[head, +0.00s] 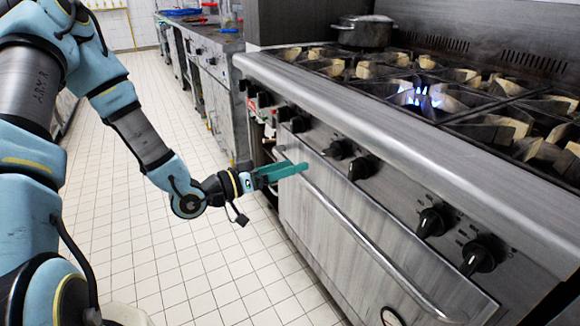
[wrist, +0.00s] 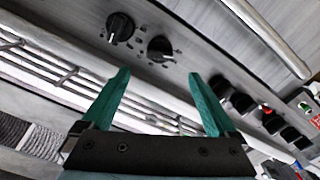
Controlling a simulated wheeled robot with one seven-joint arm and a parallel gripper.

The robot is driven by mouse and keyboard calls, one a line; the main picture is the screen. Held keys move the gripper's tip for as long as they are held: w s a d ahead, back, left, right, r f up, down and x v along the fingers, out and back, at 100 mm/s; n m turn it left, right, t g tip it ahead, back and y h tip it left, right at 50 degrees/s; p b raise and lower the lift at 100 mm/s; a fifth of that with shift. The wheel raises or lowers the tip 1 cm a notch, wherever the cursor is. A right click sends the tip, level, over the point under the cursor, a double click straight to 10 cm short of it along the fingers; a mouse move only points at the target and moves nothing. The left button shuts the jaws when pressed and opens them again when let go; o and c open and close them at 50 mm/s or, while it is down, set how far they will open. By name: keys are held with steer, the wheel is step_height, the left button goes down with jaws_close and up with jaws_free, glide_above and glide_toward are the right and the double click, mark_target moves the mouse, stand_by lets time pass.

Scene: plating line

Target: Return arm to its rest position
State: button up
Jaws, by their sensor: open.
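My arm stretches from the left of the head view toward the front of a steel stove (head: 400,135). My gripper (head: 300,168) has green fingers and is beside the stove's front panel, just above the oven door handle (head: 350,235). In the wrist view the two green fingers of my gripper (wrist: 160,95) stand well apart with nothing between them. Two black knobs, one of them the left knob (wrist: 119,28), show beyond the fingertips. I cannot tell whether a fingertip touches the panel.
A blue flame (head: 420,97) burns on one burner. A dark lidded pot (head: 365,32) stands at the stove's back left. Several black knobs line the front, one being the front right knob (head: 477,257). A counter (head: 208,62) runs beyond. The tiled floor (head: 130,240) is clear.

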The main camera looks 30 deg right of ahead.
steer(key=w+a+r+n+t+y+p, duration=0.1)
steer(key=w+a+n+t+y+p, duration=0.1)
steer(key=w+a+y, duration=0.35)
steer(key=w+a+r+n+t+y+p, duration=0.1)
steer(key=w+a+t+y+p, duration=0.15)
steer(key=a, duration=0.65)
steer(key=w+a+r+n+t+y+p, duration=0.1)
steer(key=w+a+n+y+p, duration=0.15)
steer(key=w+a+y, duration=0.4)
steer(key=s+a+r+n+g+y+p, duration=0.1)
steer(key=s+a+r+n+p, duration=0.1)
steer(key=s+a+r, duration=0.3)
steer(key=s+a+r+n+g+y+p, duration=0.2)
steer(key=s+a+r, duration=0.4)
steer(key=a, duration=0.6)
steer(key=r+n+p, duration=0.1)
steer(key=n, duration=0.1)
steer(key=shift+r+n, duration=0.35)
steer(key=shift+r, duration=0.05)
